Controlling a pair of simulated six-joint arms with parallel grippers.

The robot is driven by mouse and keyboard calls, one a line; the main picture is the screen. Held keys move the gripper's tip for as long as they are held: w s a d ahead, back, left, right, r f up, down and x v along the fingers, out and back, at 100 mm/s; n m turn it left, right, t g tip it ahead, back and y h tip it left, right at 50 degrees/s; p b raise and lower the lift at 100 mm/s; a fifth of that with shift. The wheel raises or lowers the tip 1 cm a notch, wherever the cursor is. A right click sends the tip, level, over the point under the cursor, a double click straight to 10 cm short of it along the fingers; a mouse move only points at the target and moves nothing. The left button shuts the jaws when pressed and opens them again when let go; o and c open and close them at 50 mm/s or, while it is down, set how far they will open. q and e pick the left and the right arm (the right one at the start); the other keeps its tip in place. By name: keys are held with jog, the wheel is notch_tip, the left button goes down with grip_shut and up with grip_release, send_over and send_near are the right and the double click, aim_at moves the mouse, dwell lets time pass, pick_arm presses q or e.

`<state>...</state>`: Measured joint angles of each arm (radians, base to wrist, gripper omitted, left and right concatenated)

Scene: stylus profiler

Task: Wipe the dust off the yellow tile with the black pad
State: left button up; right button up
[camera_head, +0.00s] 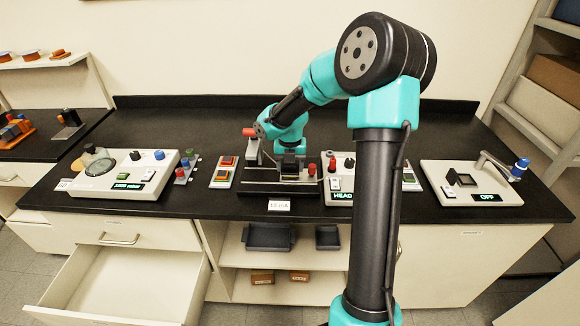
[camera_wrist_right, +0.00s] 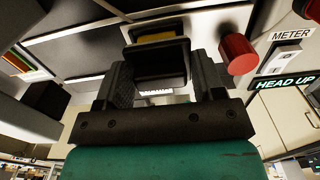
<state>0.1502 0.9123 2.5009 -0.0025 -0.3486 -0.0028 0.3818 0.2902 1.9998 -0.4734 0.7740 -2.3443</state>
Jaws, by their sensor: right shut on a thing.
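My right gripper (camera_head: 289,158) is low over the black instrument stage (camera_head: 262,188) at the middle of the bench. In the right wrist view its two fingers (camera_wrist_right: 158,80) are shut on the black pad (camera_wrist_right: 160,66), a dark block between them. The yellow tile (camera_wrist_right: 157,38) shows as a dull yellow strip just beyond the pad, in a dark frame. The pad hides part of the tile. I cannot tell whether pad and tile touch, nor see dust. In the head view my arm hides the tile. My left gripper is not in view.
A red knob (camera_wrist_right: 237,54) stands close beside the gripper, with a "HEAD UP" display (camera_wrist_right: 286,82) beyond it. A control box with a gauge (camera_head: 118,180) is at left, and a box with a crank and an "OFF" display (camera_head: 470,190) at right. A drawer (camera_head: 125,280) hangs open below.

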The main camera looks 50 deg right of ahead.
jog(key=shift+d+r, duration=0.1)
jog(key=shift+r, duration=0.05)
dwell(0.3)
jog(key=shift+r, duration=2.9)
jog(key=shift+w, duration=0.1)
